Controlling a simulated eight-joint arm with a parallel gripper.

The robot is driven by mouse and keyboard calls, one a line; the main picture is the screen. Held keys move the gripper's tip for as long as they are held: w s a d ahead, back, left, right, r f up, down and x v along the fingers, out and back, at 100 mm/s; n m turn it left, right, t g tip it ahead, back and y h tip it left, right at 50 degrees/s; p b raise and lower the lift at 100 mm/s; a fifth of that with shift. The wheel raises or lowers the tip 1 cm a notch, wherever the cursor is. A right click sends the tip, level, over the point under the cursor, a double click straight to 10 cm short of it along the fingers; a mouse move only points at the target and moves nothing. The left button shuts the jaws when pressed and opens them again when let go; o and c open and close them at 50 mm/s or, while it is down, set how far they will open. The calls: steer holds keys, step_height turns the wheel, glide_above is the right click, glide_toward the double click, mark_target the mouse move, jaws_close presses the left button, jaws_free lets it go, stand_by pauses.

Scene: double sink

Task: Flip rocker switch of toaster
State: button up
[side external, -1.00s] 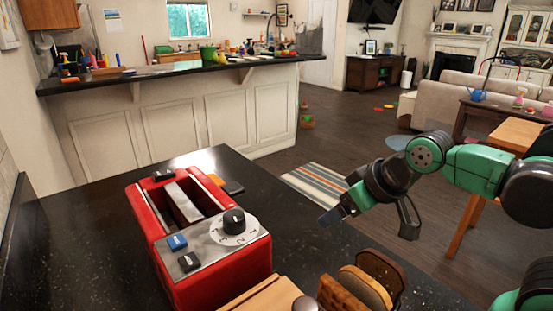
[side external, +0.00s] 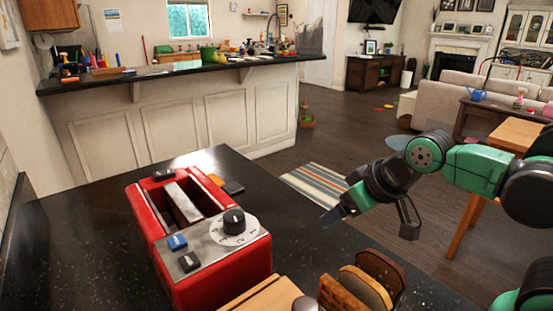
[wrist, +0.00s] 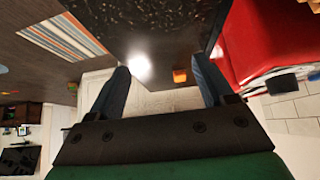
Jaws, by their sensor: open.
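The red toaster (side external: 214,277) stands on the black counter at left centre in the side view. The red toaster (wrist: 262,45) shows at upper right there, beyond one finger. I cannot make out the rocker switches in that view.
Bread slices (side external: 368,285) and a wooden piece (side external: 262,297) sit in front of the toaster at the bottom. Small orange and black items (side external: 228,184) lie behind it. Bare black counter (side external: 315,245) lies between toaster and gripper.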

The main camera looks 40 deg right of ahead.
steer(key=shift+w+r, duration=0.1)
steer(key=c, duration=0.5)
steer(key=shift+w+a+r, duration=0.25)
steer(key=shift+w+r, duration=0.25)
steer(key=shift+r, duration=0.1)
steer(key=shift+w+a+r, duration=0.2)
steer(key=shift+w+r, duration=0.3)
steer(key=shift+r, duration=0.05)
jaws_close()
steer(key=w+a+r+t, duration=0.1)
steer(key=w+a+r, duration=0.4)
steer(key=w+a, duration=0.3)
steer(key=w+a+r+y, duration=0.1)
steer(key=w+a+r, duration=0.5)
steer(key=w+a, duration=0.3)
steer(key=shift+w+r+m+t, duration=0.25)
steer(key=shift+m+t, duration=0.05)
steer(key=shift+t, duration=0.1)
